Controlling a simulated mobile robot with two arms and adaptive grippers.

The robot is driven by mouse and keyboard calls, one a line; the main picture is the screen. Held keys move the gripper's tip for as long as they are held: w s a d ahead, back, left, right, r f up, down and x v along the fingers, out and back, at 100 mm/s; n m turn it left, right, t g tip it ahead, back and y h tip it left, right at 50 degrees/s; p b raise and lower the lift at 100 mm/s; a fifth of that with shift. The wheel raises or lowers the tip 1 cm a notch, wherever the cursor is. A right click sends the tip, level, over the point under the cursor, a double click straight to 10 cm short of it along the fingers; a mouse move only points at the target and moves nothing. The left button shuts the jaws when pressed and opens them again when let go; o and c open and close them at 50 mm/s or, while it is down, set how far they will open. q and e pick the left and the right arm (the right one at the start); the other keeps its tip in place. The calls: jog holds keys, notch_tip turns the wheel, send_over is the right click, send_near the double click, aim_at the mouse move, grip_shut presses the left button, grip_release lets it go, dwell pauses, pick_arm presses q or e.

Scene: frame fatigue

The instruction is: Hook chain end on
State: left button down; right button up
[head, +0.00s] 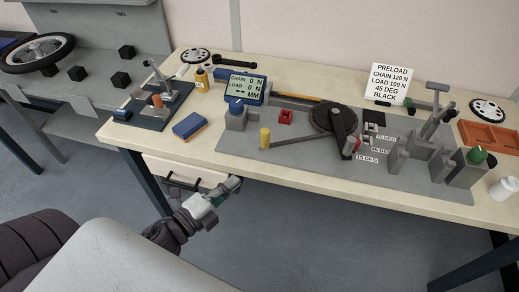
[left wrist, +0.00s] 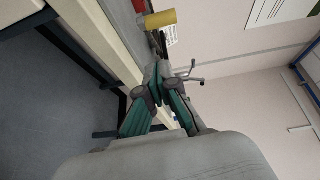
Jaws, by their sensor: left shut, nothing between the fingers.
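My left gripper (head: 233,186) is shut and empty, in front of the bench's front edge and near the drawer. Its green fingers (left wrist: 160,75) meet in the left wrist view. On the grey fixture plate (head: 235,148) stands a yellow cylinder (head: 265,138), also in the left wrist view (left wrist: 160,19). A thin dark strip (head: 300,140), perhaps the chain, runs from near the cylinder to a dark round disc (head: 325,117) with a black crank arm (head: 342,135). I cannot make out the chain's end or a hook. My right gripper is not in view.
A display (head: 246,88) reads chain 0 N, load 0 N. A sign (head: 389,82) reads preload chain 120 N, load 100 N, 45 deg, black. A blue block (head: 189,126) lies on the bench (head: 170,145). The drawer (head: 185,173) is below the edge. Grey posts (head: 439,165) stand at right.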

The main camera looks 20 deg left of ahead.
pick_arm(q)
jog(key=shift+s+d+r+m, duration=0.1)
jog(key=shift+d+r+m, duration=0.1)
jog(key=shift+r, duration=0.2)
jog(key=shift+d+r+m, duration=0.1)
jog(key=shift+r+m, duration=0.1)
jog(key=shift+r, duration=0.2)
jog(key=p+x, duration=0.1)
jog(key=x, duration=0.3)
jog(key=a+p+x, duration=0.1)
jog(key=x, duration=0.3)
jog(key=a+p+x, duration=0.1)
jog(key=x, duration=0.3)
jog(key=shift+w+d+r+p, duration=0.1)
jog(key=shift+w+r+p, duration=0.15)
jog(key=shift+w+p, duration=0.1)
jog(key=shift+w+a, duration=0.3)
jog(key=shift+w, duration=0.2)
